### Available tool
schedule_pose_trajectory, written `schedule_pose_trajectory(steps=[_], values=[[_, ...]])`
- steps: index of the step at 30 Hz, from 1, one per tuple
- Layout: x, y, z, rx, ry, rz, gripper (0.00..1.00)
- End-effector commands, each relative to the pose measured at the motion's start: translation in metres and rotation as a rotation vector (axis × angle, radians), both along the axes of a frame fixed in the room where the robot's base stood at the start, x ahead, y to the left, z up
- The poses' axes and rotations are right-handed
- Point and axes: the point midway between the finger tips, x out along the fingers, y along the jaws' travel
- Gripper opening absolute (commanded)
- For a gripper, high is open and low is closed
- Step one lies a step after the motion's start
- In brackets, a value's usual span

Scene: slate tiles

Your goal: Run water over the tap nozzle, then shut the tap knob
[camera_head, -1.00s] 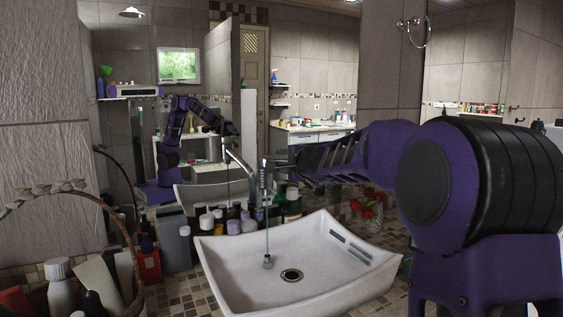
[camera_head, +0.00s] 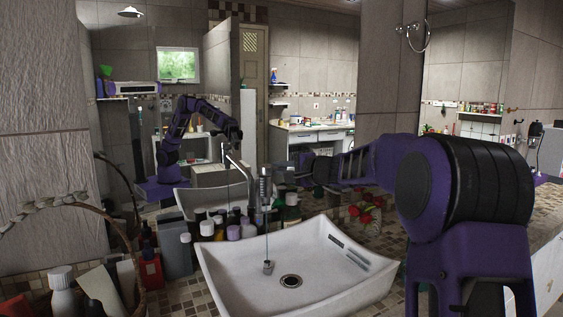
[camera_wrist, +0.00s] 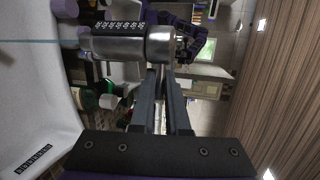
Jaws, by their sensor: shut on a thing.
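The chrome tap (camera_head: 264,187) stands upright at the back of the white basin (camera_head: 225,272). A thin stream of water (camera_head: 267,235) falls from it into the basin, and shows as a pale line in the wrist view (camera_wrist: 40,42). The wrist view shows the tap's metal cylinder (camera_wrist: 120,45) with a rounded, shiny end, the tap knob (camera_wrist: 161,43). My gripper (camera_wrist: 160,76) reaches the tap from the right, its fingers close together on a thin part at the knob. The exact contact is small and partly hidden by the fingers. The gripper (camera_head: 284,172) also shows in the head view.
Several bottles (camera_head: 233,232) crowd the counter behind and left of the basin. Red flowers (camera_head: 367,212) stand beyond its right side. A wicker basket (camera_head: 70,200) with bottles is at left. A mirror behind reflects the room and my arm. The air above the basin is clear.

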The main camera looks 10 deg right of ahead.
Motion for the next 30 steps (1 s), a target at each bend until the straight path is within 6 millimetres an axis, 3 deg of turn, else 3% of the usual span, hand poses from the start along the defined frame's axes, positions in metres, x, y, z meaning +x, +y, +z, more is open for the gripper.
schedule_pose_trajectory(steps=[9, 20, 21, 25, 30], values=[[0.0093, 0.0019, 0.0035, 0.001, -0.002, 0.211, 0.0], [0.0092, 0.0026, 0.0018, 0.001, -0.003, 0.227, 0.0], [0.0092, 0.0026, 0.0018, 0.001, -0.003, 0.227, 0.19], [0.0091, 0.0026, 0.0014, 0.001, -0.002, 0.227, 0.42], [0.0091, 0.0023, 0.0008, 0.0, -0.001, 0.226, 0.43]])
